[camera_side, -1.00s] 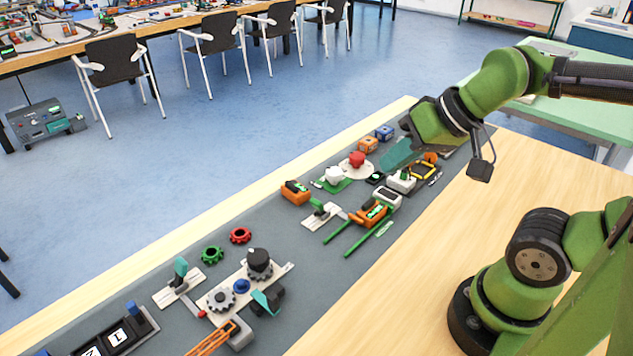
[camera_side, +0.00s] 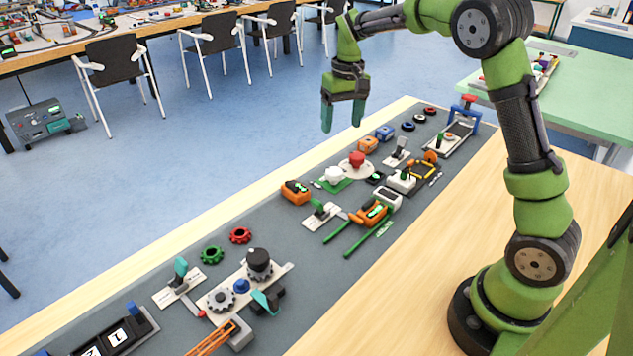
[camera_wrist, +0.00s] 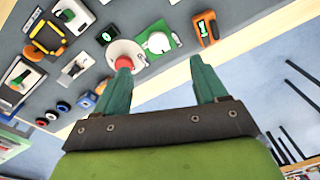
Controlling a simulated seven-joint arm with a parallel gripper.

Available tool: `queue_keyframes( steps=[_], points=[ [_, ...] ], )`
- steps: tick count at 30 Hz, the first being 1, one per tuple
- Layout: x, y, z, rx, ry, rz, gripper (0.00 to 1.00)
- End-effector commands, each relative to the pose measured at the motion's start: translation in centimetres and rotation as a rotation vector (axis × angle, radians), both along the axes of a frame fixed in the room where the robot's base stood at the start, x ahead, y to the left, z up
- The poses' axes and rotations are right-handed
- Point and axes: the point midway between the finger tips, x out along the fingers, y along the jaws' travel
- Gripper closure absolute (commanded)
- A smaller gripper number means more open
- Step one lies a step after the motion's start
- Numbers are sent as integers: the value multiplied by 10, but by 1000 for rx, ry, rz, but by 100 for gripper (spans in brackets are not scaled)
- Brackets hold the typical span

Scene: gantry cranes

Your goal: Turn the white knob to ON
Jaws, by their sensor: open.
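The white knob (camera_side: 334,174) sits on a green base plate (camera_side: 331,185) on the grey mat, left of a red knob (camera_side: 357,158) on a round white plate. In the wrist view the white knob (camera_wrist: 158,42) and its green plate show beyond the fingers, near the top centre. Its ON marking is too small to read. My gripper (camera_side: 342,118) is open and empty, pointing down. It is raised above the far edge of the table, apart from the knob. In the wrist view its two teal fingers (camera_wrist: 162,78) stand wide apart.
An orange device (camera_side: 295,192) stands left of the knob. Orange and blue blocks (camera_side: 376,138) stand behind the red knob. The air around my gripper is clear.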

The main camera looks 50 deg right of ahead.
Motion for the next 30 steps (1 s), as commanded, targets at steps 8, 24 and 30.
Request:
queue_keyframes(
  steps=[8,24,30],
  points=[
    [28,-15,16,-32,48,107,28],
    [24,-12,-73,-21,63,126,28],
    [25,-12,-114,-22,61,125,28]
  ],
)
